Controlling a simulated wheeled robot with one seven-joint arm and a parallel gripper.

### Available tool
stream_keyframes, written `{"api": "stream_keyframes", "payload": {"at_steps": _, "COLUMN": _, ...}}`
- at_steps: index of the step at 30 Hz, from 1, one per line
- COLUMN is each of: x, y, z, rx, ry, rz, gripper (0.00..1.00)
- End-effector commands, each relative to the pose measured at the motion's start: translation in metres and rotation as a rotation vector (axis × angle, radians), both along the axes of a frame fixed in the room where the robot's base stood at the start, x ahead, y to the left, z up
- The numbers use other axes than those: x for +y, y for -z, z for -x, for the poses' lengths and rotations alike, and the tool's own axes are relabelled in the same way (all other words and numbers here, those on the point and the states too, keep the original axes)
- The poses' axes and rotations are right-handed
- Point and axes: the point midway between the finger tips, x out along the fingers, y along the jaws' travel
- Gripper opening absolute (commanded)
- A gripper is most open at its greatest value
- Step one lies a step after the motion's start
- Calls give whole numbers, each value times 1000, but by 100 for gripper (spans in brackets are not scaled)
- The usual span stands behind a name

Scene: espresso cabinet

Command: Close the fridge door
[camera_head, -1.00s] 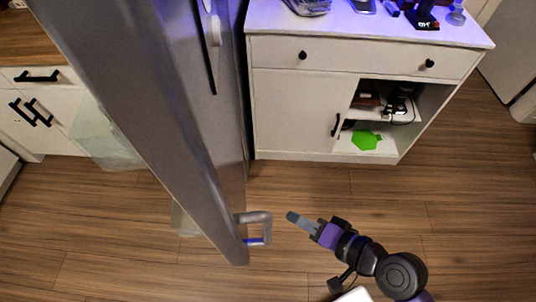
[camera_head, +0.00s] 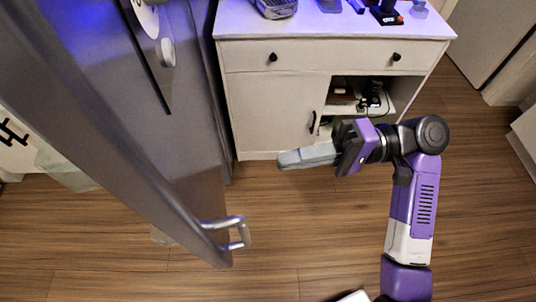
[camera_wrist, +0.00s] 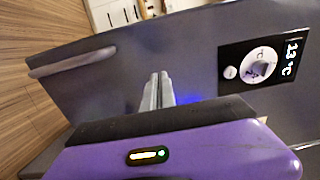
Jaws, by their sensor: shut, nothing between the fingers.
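The grey fridge door (camera_head: 120,130) fills the left of the head view, seen steeply from above, and stands out into the room. The fridge interior is hidden. Its silver bar handle (camera_head: 230,232) is near the door's lower end in that view. My gripper (camera_head: 282,160) is shut and empty, to the right of the door's outer face and farther up the picture than the handle, with a visible gap. In the wrist view, my fingertips (camera_wrist: 157,82) point at the door face (camera_wrist: 120,80), between the handle (camera_wrist: 72,62) at left and the dark temperature display (camera_wrist: 262,68) at right.
A white cabinet (camera_head: 270,105) with a drawer and an open shelf stands behind my gripper. Several items sit on its top. The wooden floor (camera_head: 300,225) between door and arm is clear. Another white cabinet (camera_head: 12,150) shows at the far left.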

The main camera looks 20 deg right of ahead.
Motion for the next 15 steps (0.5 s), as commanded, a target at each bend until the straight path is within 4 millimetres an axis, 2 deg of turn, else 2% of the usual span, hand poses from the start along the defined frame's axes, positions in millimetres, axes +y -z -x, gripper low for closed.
{"api": "stream_keyframes", "payload": {"at_steps": 15, "x": 96, "y": -2, "z": -17, "rx": 2, "ry": -1, "rz": 0, "gripper": 0}}
